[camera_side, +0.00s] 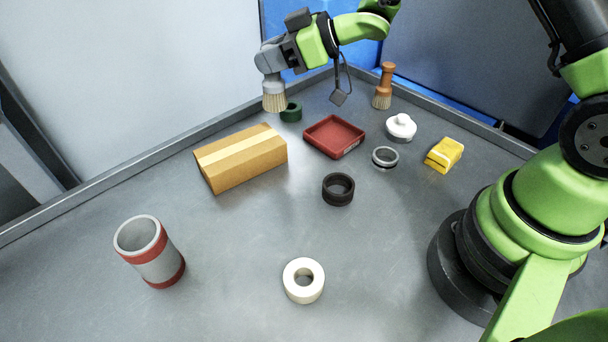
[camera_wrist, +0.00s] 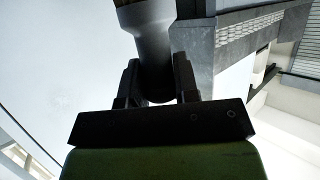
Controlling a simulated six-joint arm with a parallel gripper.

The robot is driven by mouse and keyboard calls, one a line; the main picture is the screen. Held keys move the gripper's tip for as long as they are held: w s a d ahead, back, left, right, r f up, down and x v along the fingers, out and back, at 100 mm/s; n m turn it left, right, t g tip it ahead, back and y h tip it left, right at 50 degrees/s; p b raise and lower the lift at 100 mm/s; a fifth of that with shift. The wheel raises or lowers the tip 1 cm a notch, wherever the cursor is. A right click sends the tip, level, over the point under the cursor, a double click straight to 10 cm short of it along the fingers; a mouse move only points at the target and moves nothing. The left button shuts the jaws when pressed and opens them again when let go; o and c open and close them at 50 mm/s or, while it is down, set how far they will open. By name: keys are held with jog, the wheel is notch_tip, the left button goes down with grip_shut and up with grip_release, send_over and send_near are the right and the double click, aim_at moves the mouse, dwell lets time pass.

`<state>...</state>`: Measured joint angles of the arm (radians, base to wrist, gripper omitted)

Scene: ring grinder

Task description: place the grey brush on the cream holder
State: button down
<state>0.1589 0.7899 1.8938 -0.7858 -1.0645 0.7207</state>
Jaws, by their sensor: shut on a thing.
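The grey brush (camera_side: 272,83) hangs bristles down from my gripper (camera_side: 272,58), high at the back of the table in the side view. My gripper is shut on its grey handle; in the wrist view the brush (camera_wrist: 151,42) stands between both fingers (camera_wrist: 157,82), its bristles cut off at the top edge. The cream holder (camera_side: 290,285), a thick ring with a round hole, lies flat and empty at the front middle of the table, well apart from the brush. The holder does not show in the wrist view.
A cardboard box (camera_side: 240,160), green ring (camera_side: 291,112), red tray (camera_side: 334,137), orange-handled brush (camera_side: 386,82), white lidded pot (camera_side: 400,127), grey ring (camera_side: 385,158), yellow block (camera_side: 444,154) and black ring (camera_side: 338,190) stand behind the holder. A red-banded grey cylinder (camera_side: 152,254) stands front left.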

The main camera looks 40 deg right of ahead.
jog(key=s+a+r+n+g+y, duration=0.1)
jog(key=s+a+n+g+y, duration=0.1)
jog(key=s+a+n+g, duration=0.45)
jog(key=s+a+r+n+g+y, duration=0.15)
jog(key=s+a, duration=0.25)
jog(key=s, duration=0.6)
jog(key=s+a+n+g+y, duration=0.1)
jog(key=s+a+n+g, duration=0.4)
jog(key=s, duration=0.3)
notch_tip(320, 180, down, 10)
jog(key=shift+a+m, duration=0.35)
jog(key=shift+m, duration=0.05)
jog(key=shift+f, duration=0.1)
jog(key=c, duration=0.9)
grip_release()
jog(key=shift+o, duration=0.2)
